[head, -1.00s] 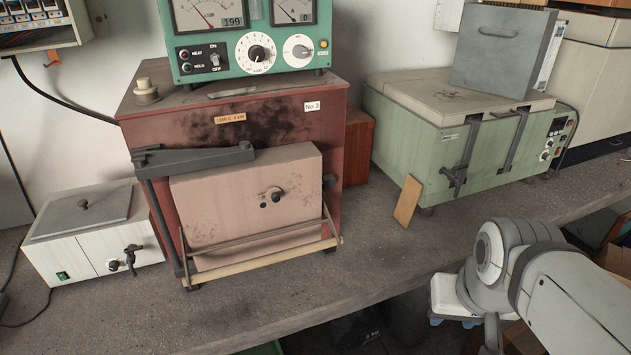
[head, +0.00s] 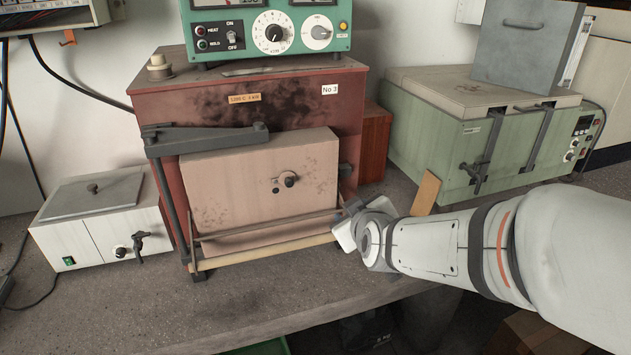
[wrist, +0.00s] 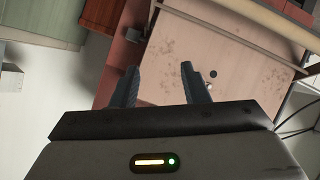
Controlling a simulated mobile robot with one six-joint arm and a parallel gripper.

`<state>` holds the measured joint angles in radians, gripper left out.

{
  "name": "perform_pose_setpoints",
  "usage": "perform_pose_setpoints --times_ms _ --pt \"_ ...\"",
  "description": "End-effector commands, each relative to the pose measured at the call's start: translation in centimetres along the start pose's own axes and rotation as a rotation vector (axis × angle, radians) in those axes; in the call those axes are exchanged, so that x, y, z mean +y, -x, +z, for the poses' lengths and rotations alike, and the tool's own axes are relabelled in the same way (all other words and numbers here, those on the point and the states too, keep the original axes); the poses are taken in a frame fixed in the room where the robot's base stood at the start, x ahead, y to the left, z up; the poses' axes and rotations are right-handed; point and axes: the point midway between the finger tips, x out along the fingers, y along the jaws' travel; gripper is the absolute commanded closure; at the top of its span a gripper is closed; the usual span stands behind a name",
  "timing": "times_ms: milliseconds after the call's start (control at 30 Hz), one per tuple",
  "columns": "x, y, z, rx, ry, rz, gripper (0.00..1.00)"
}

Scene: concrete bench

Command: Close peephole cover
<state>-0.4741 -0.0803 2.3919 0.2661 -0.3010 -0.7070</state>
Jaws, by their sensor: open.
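The peephole cover is a small dark round knob-like piece (head: 290,179) on the pinkish front door (head: 235,200) of the red-brown furnace. A small dark spot, seemingly the peephole, shows just left of it and looks uncovered. In the wrist view, the cover (wrist: 213,74) appears tiny on the door, just right of the right finger. My gripper (wrist: 158,66) is open and empty, its two dark fingers apart and pointing toward the door. In the head view, my wrist is at the door's lower right corner, and the fingers are mostly hidden there.
A bar (head: 270,250) runs along the door's lower front. A dark lever arm (head: 205,138) crosses its upper left. A tan board (head: 425,194) leans right of my wrist, before a green oven (head: 440,150). A white box (head: 100,225) stands left. The front bench is mostly clear.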

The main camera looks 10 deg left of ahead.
Motion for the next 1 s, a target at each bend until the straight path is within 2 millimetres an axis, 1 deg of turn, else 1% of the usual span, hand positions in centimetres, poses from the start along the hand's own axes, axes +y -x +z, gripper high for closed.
perform_pose_setpoints --times_ms 33,133,200,300,400,567,833,1000 --pt "-2.2 -2.0 -0.6 0.071 0.069 0.009 0.59" --pt "-4.8 -4.0 -2.7 0.204 0.178 0.064 0.59" --pt "-6.2 -4.7 -3.9 0.275 0.238 0.107 0.59" --pt "-7.8 -5.3 -5.0 0.348 0.301 0.156 0.59" --pt "-8.6 -5.5 -5.7 0.39 0.336 0.192 0.59" --pt "-8.7 -6.3 -6.5 0.407 0.352 0.211 0.59" --pt "-8.1 -10.0 -8.3 0.405 0.351 0.211 0.59" --pt "-7.8 -11.8 -9.2 0.407 0.351 0.211 0.59"
